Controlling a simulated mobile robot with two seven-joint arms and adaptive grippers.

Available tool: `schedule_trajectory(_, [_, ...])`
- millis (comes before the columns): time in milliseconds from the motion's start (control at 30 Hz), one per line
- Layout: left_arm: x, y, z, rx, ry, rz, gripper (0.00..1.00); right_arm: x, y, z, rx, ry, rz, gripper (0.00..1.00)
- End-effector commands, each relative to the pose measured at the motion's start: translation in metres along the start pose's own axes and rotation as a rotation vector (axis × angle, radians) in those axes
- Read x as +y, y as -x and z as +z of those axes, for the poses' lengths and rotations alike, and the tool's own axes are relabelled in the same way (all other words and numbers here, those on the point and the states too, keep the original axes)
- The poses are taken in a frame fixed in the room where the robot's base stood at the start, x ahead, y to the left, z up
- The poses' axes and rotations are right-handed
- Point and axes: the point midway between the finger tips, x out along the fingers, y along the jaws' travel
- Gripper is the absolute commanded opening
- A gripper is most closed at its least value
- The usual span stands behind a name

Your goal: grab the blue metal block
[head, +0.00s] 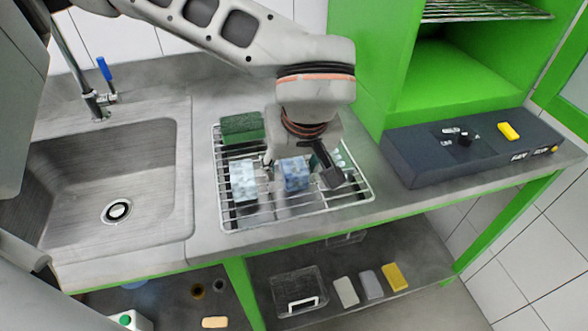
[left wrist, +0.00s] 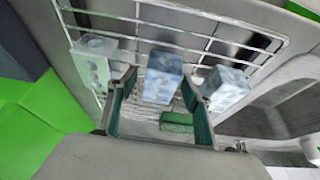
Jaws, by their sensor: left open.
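A blue, mottled block (head: 295,174) sits on the wire rack (head: 228,222) on the counter. It also shows in the left wrist view (left wrist: 163,76). My left gripper (head: 300,168) is over the rack, open. Its two fingers (left wrist: 157,97) appear on either side of the blue block in the wrist view; I cannot tell whether they touch it. A paler blue-white block (head: 243,183) stands to its left, and to the right in the wrist view (left wrist: 226,88). A pale block with holes (left wrist: 95,64) is on the other side, mostly hidden in the head view. My right gripper is not in view.
A green sponge (head: 242,127) lies at the rack's back left. A steel sink (head: 75,185) with a tap is at left. A dark box (head: 425,165) with a yellow piece (head: 508,131) stands at right, beside a green cabinet. A lower shelf holds several items.

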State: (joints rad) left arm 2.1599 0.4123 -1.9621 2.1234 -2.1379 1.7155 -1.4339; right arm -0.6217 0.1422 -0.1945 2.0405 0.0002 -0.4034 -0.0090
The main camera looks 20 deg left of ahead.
Motion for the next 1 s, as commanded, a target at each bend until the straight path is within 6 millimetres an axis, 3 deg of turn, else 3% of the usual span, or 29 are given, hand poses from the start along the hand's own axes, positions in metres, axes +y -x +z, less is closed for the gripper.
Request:
schedule_trajectory(167, [0.000, 0.001, -0.001, 0.002, 0.001, 0.002, 0.50, 0.002, -0.001, -0.005, 0.009, 0.001, 0.003, 0.40])
schedule_trajectory(367, [0.000, 0.001, -0.001, 0.001, 0.000, 0.002, 0.01, 0.002, -0.001, -0.005, 0.009, 0.001, 0.003, 0.40])
schedule_trajectory(767, [0.001, 0.005, -0.003, 0.003, 0.001, 0.003, 0.01, 0.002, 0.001, -0.005, 0.008, -0.001, 0.003, 0.40])
schedule_trajectory(1000, [0.001, 0.033, -0.014, 0.006, 0.003, 0.007, 0.01, 0.004, 0.003, -0.012, 0.016, -0.004, 0.005, 0.40])
